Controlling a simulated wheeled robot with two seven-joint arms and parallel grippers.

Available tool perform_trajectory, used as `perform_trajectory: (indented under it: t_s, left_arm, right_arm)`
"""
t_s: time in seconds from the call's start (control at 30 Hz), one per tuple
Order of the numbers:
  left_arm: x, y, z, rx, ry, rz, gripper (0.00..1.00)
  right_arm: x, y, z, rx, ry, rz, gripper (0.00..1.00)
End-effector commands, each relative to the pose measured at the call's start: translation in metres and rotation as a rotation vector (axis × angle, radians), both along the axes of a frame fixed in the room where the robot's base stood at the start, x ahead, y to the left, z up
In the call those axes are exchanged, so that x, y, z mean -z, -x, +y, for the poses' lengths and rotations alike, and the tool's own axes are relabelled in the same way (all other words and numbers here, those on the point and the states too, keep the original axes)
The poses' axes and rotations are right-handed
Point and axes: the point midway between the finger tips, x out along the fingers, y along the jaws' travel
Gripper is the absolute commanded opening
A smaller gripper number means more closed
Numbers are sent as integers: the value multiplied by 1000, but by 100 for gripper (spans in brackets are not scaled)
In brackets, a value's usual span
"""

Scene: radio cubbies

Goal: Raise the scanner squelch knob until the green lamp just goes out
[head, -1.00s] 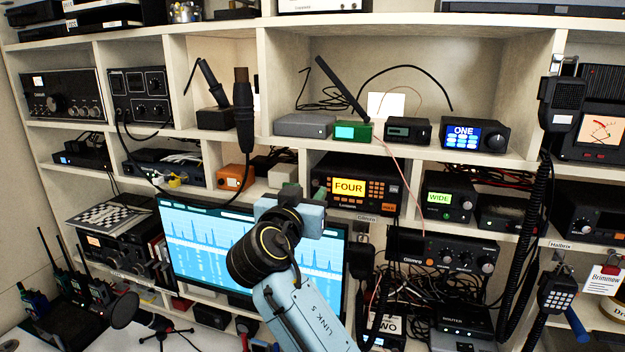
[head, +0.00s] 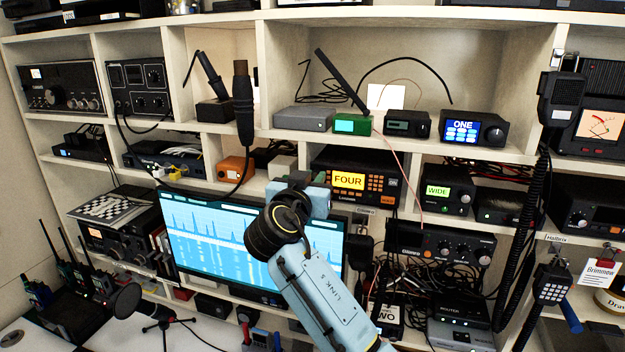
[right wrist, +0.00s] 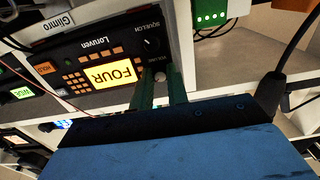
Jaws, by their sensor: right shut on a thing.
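The scanner (head: 353,180) is the black radio with the lit yellow "FOUR" display, on the middle shelf. In the right wrist view the scanner (right wrist: 103,73) is upside down. Its squelch knob (right wrist: 152,44) is dark, beside the "SQUELCH" label, and is clear of the fingers. My right gripper (right wrist: 161,76) has its green fingers on either side of the other knob, by the "VOLUME" label, and is shut on it. In the head view my right gripper (head: 301,180) covers the scanner's left front. I cannot make out a lit green lamp. My left gripper is not in view.
An orange box (head: 236,169) stands left of my gripper. A monitor (head: 245,250) is below, behind my forearm. The "WIDE" radio (head: 447,190) is to the right. A microphone (head: 242,105) and its cable hang in front of the shelves at left.

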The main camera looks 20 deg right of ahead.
Motion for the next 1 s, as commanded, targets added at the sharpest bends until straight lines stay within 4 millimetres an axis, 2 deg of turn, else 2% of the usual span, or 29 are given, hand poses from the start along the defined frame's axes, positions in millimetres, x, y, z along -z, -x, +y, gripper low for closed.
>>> perform_trajectory:
  t_s: [0.37, 1.0]
  left_arm:
    - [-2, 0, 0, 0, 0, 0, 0]
    - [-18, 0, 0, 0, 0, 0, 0]
  right_arm:
    - [0, 0, 0, 0, 66, 45, 0]
    - [-2, 0, 0, -1, 455, 306, 0]
